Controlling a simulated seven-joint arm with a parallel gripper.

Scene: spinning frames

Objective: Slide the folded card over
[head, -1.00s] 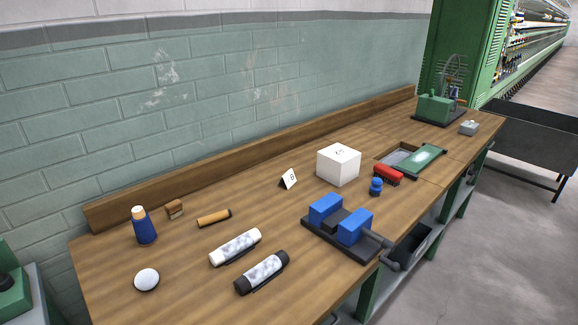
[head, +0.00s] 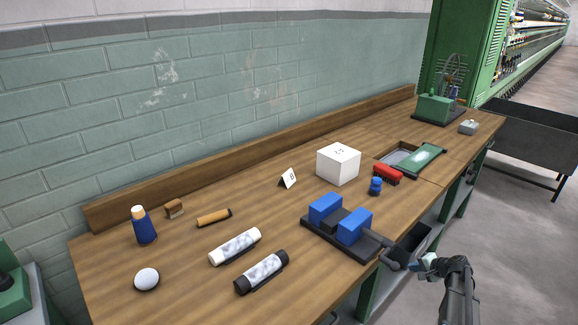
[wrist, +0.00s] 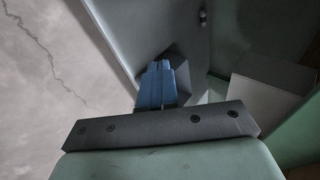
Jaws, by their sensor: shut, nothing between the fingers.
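The folded card (head: 288,179) is a small white tent with a dark mark on its face. It stands upright on the wooden bench, left of a white box (head: 338,166). My gripper (head: 418,264) is at the lower right, off the bench's front edge, near the vise handle and well apart from the card. In the wrist view its blue fingers (wrist: 156,86) are together with nothing seen between them. The card does not show in the wrist view.
A blue-jawed vise (head: 340,222) stands at the bench's front edge, between my gripper and the card. A red brush (head: 388,173) and a blue knob (head: 376,186) lie right of the box.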

